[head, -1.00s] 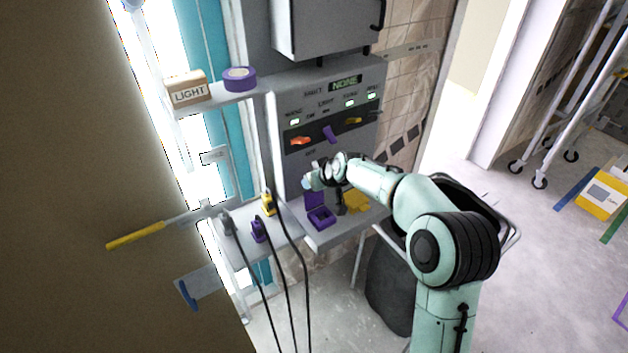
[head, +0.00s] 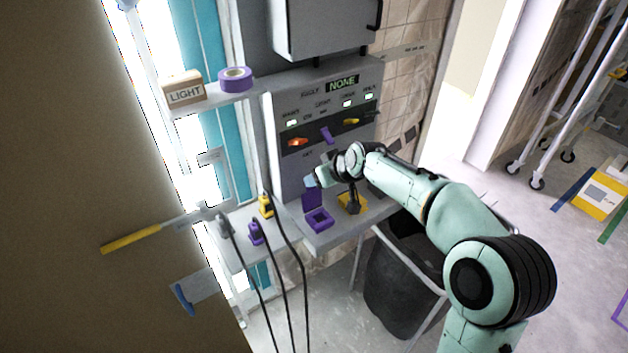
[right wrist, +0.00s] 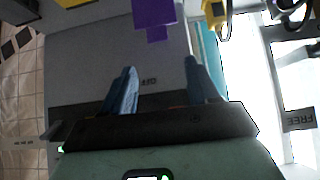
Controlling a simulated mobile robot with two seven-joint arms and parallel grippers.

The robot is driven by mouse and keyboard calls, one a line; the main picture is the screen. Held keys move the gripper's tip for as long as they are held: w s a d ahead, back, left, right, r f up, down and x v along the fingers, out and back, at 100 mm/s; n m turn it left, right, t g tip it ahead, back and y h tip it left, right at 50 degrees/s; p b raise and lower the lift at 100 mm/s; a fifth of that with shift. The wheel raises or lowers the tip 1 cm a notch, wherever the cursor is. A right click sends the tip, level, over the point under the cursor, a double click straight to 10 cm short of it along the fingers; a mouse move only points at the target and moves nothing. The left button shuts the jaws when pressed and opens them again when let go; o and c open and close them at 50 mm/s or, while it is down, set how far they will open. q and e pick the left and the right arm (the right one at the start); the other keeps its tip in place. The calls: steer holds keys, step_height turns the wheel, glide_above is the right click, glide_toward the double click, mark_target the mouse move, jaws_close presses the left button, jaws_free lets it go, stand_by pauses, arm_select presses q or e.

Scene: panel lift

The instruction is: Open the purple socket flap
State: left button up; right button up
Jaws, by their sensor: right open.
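The purple socket (head: 319,221) sits on the grey ledge below the panel. Its purple flap (head: 312,198) stands up at the socket's back edge, so the socket's top is uncovered. My right gripper (head: 310,181) is just above and behind the flap, near the panel face. In the right wrist view my right gripper (right wrist: 163,88) is open, with nothing between its two blue-grey fingers. Purple parts (right wrist: 153,15) show at the top of that view, beyond the fingertips and apart from them. My left gripper is not in view.
A yellow socket (head: 352,205) is beside the purple one, under my right arm. Purple (head: 256,233) and yellow (head: 266,206) plugs with black cables stand on the shelf to the left. A dark bin (head: 395,290) is below the ledge. Panel switches (head: 327,135) are above.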

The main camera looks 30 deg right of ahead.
steer(key=v, duration=0.5)
steer(key=shift+s+r, duration=0.15)
steer(key=shift+r, duration=0.15)
